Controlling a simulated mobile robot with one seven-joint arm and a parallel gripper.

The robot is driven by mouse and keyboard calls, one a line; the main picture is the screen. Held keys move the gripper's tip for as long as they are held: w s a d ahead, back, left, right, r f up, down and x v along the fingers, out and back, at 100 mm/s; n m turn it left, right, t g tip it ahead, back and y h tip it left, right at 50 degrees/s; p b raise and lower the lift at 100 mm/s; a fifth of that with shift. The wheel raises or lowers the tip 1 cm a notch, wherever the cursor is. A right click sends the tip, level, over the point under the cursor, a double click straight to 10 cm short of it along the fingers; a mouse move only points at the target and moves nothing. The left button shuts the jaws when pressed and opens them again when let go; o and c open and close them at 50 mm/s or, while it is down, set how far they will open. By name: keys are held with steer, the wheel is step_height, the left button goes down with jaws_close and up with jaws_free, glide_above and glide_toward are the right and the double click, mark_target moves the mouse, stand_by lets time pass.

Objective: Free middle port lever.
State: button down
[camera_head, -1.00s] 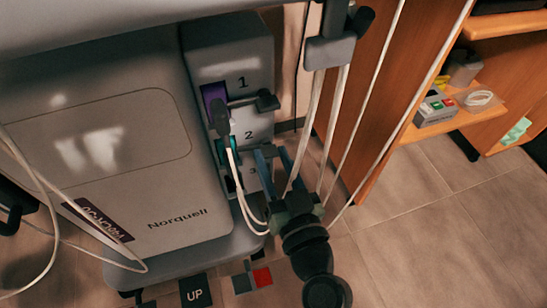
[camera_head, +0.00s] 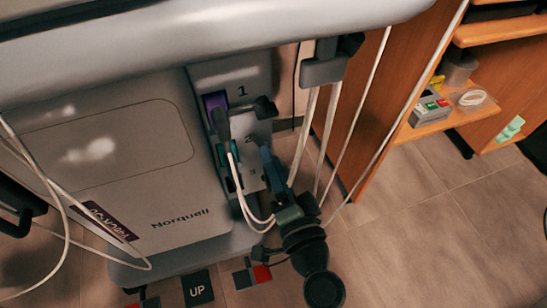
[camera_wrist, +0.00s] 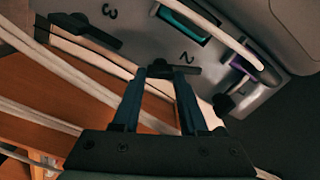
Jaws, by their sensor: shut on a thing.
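The grey port block (camera_head: 235,75) on the side of the machine has ports numbered 1, 2 and 3. The middle port (camera_wrist: 187,22) is teal inside. Its black lever (camera_wrist: 160,69) lies beside the number 2 in the wrist view. My gripper (camera_wrist: 158,76) is shut on this lever, with one blue-grey finger on each side of it. In the head view my gripper (camera_head: 268,152) reaches up to the block's right side and hides the middle lever. The port 1 lever (camera_head: 264,107) and the port 3 lever (camera_wrist: 82,30) are free of my gripper.
White cables (camera_head: 243,192) loop from the plugs past my gripper, and others hang to the right. A purple port 1 (camera_head: 214,101) is above. A wooden shelf (camera_head: 455,118) with small items stands at the right. The tiled floor (camera_head: 430,230) is open.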

steer(key=m+p, duration=0.1)
steer(key=m, duration=0.3)
steer(key=shift+d+f+m+p, duration=0.1)
steer(key=shift+m+p, duration=0.3)
stand_by(0.4)
steer(key=shift+c, duration=2.2)
jaws_free()
steer(key=shift+s, duration=0.1)
steer(key=p+v, duration=0.2)
steer(key=v, duration=1)
steer(key=shift+s, duration=0.4)
steer(key=shift+d, duration=0.15)
